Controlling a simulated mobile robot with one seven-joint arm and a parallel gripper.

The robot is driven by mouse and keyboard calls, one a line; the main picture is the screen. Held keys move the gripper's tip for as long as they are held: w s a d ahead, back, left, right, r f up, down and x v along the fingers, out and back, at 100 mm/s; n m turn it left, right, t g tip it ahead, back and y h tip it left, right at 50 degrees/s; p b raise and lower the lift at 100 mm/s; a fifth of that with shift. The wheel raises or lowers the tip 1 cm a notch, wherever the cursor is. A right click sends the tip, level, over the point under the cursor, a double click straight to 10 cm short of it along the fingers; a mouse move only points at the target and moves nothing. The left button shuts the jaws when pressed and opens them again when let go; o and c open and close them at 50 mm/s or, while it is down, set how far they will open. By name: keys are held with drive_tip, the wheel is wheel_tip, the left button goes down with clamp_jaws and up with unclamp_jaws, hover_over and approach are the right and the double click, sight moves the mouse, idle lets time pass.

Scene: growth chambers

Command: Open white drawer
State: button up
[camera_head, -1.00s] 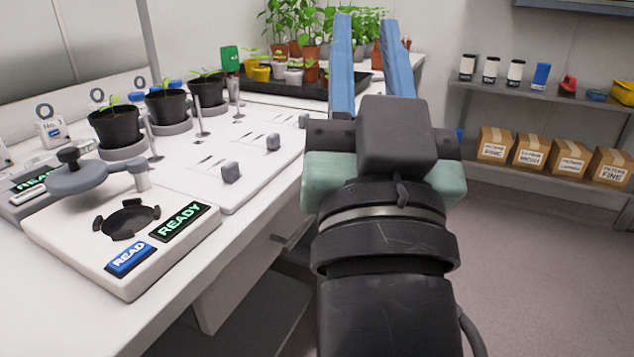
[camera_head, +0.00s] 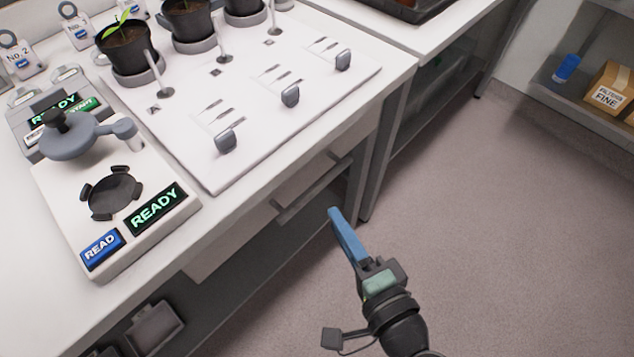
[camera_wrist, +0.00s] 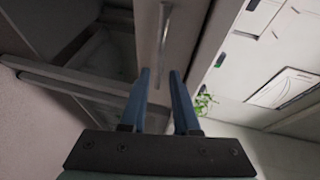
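The white drawer (camera_head: 228,240) is under the front edge of the white bench, and its front looks flush with the bench. Its long bar handle (camera_head: 312,188) runs along the front. My gripper (camera_head: 334,211) is low in front of the drawer, with its blue fingers pointing at the handle; in this view one finger hides the other. In the wrist view my gripper (camera_wrist: 160,74) is open, with a gap between the fingers. The handle (camera_wrist: 164,40) stands upright in that view, ahead of the fingertips and in line with the gap. I see no contact.
A white reader device (camera_head: 165,240) and several potted seedlings stand on the bench top (camera_head: 300,150). An open lower shelf (camera_head: 225,318) with a dark bin (camera_head: 155,330) is below the drawer. The floor (camera_head: 500,220) to the right is clear.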

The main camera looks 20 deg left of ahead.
sight(319, 191)
drive_tip(key=b+x, duration=0.1)
drive_tip(key=x, duration=0.8)
drive_tip(key=shift+w+a+f, duration=0.1)
drive_tip(key=shift+w+a, duration=0.05)
clamp_jaws()
idle(1.0)
